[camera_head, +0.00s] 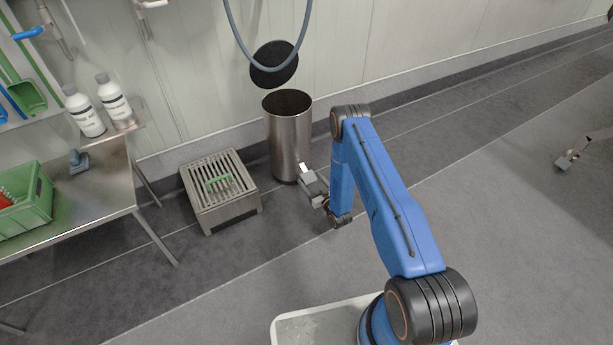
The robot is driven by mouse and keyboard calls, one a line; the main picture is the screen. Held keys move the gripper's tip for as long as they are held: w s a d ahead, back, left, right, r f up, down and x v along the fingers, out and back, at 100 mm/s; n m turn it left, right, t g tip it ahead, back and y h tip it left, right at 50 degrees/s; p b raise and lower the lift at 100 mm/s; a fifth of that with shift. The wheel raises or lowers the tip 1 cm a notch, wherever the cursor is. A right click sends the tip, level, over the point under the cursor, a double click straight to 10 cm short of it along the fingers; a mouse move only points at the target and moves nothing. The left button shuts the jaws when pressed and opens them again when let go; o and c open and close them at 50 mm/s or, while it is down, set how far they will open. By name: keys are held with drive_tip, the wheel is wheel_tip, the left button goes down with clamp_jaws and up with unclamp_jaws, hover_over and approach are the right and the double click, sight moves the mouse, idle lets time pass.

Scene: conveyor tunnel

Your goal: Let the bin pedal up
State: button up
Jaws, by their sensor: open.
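A tall steel bin (289,140) stands against the wall, upright. Its round black lid (273,63) is raised and leans back toward the wall, so the dark opening shows. My gripper (304,169) is open at the end of my blue arm, in front of the bin's lower right side in the picture. I see nothing between its fingers. The pedal is not clearly visible; the bin's lower front right is partly behind my gripper. I cannot tell whether my gripper touches the bin or pedal.
A grey hose (266,70) hangs above the bin. The floor (480,210) at right is mostly clear.

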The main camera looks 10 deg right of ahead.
sight(308, 174)
drive_tip(key=shift+x, duration=2.2)
drive_tip(key=c, duration=1.5)
drive_tip(key=shift+s+r+g+h, duration=0.15)
drive_tip(key=shift+r+g+h, duration=0.15)
drive_tip(key=shift+r+g, duration=0.55)
drive_tip(key=shift+s+d+r+g+h, duration=0.1)
drive_tip(key=shift+r+g+h, duration=0.2)
drive_tip(key=shift+g, duration=0.5)
drive_tip(key=shift+s+r+g+h, duration=0.1)
drive_tip(key=shift+r+g+h, duration=0.15)
drive_tip(key=shift+g, duration=0.5)
drive_tip(key=o, duration=1.5)
drive_tip(key=shift+r, duration=0.1)
